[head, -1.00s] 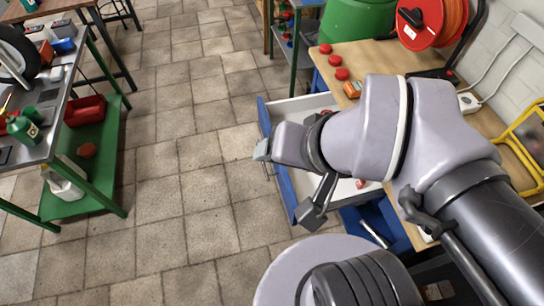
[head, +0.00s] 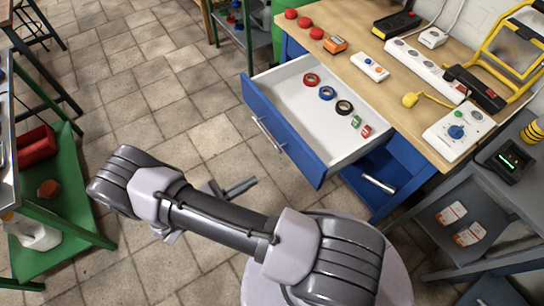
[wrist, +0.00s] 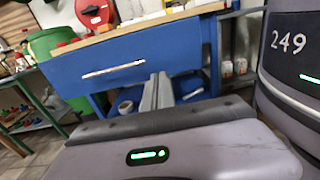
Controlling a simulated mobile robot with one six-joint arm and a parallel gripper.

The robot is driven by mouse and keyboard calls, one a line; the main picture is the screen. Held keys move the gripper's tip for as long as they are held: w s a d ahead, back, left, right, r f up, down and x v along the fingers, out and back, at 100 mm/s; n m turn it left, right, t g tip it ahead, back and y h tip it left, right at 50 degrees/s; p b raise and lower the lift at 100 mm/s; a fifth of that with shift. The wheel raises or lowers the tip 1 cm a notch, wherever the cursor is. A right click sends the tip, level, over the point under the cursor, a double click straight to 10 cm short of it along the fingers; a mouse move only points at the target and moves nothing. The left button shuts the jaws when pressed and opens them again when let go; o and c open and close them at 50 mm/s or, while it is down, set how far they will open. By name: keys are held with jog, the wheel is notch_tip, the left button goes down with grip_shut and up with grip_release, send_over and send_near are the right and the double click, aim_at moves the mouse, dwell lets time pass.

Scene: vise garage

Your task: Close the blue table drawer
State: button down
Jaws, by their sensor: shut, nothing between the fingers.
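The blue table drawer (head: 283,141) is pulled out from under the wooden worktop, its white inside open to view. Its blue front has a silver handle; in the wrist view the drawer front (wrist: 140,58) faces me with the handle across it. Inside lie red, blue and black tape rolls (head: 327,93) and small green and red items (head: 361,126). My gripper (head: 245,186) is in front of the drawer, to the left of and below its front, apart from it. In the wrist view its fingers (wrist: 157,92) are together and empty, pointing toward the drawer front.
The worktop (head: 400,80) holds red buttons, a power strip (head: 425,70) and a control box (head: 458,132). A grey cart (head: 470,205) stands right, a green-shelved bench (head: 65,225) left. Tiled floor between is clear.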

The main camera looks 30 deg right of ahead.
aim_at(297, 156)
jog(key=d+b, duration=0.1)
jog(key=d, duration=0.3)
jog(key=d+b, duration=0.1)
jog(key=d, duration=0.4)
jog(key=d+b, duration=0.2)
jog(key=d, duration=0.2)
jog(key=shift+w+d+f, duration=0.15)
jog(key=shift+d+f, duration=0.05)
jog(key=shift+f, duration=0.15)
jog(key=shift+d+r, duration=0.15)
jog(key=shift+d, duration=0.35)
jog(key=shift+d, duration=0.1)
